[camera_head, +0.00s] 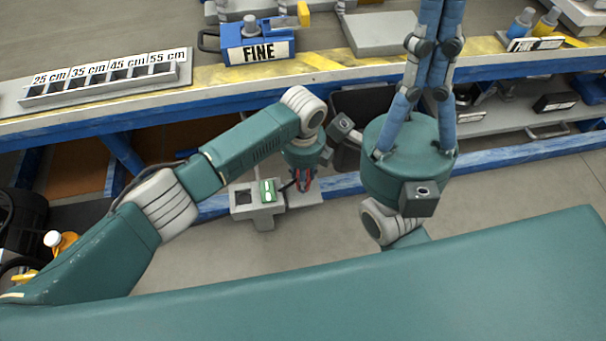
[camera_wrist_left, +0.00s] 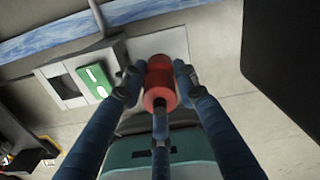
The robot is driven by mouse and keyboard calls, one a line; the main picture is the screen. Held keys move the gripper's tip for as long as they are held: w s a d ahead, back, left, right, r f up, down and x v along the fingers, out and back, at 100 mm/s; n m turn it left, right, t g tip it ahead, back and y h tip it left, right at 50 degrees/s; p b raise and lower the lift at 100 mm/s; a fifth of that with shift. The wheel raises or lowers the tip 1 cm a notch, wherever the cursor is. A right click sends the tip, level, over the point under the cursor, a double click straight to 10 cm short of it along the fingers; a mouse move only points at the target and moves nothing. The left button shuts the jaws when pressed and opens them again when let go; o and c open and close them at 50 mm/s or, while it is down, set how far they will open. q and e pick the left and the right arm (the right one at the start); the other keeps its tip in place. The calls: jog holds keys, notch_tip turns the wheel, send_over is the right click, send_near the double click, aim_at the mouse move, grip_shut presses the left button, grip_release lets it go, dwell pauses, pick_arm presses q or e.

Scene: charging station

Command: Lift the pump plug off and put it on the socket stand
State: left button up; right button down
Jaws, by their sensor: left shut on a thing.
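My left gripper (camera_head: 304,182) points down with its blue fingers shut on a red cylindrical plug (camera_wrist_left: 160,84). The plug's red body also shows small between the fingers in the head view (camera_head: 303,177). A grey socket stand (camera_head: 240,211) is just left of the gripper, with a dark square opening and a green-and-white panel (camera_head: 268,190). In the left wrist view, the stand (camera_wrist_left: 50,77) is left of the plug. I cannot tell whether the plug touches the grey surface behind it. My right gripper (camera_head: 432,30) points up, its fingertips cut off by the top edge.
A blue-framed workbench (camera_head: 330,75) runs across the back, carrying a labelled size rack (camera_head: 105,80) and a blue FINE box (camera_head: 257,45). A lower shelf (camera_head: 500,135) holds boxes at right. Bare floor (camera_head: 480,195) shows in front.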

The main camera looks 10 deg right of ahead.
pick_arm(q)
jog(key=shift+f+b, duration=0.95)
jog(key=shift+f, duration=0.6)
jog(key=o, duration=1.3)
jog(key=shift+r, duration=0.1)
jog(key=shift+c, duration=0.2)
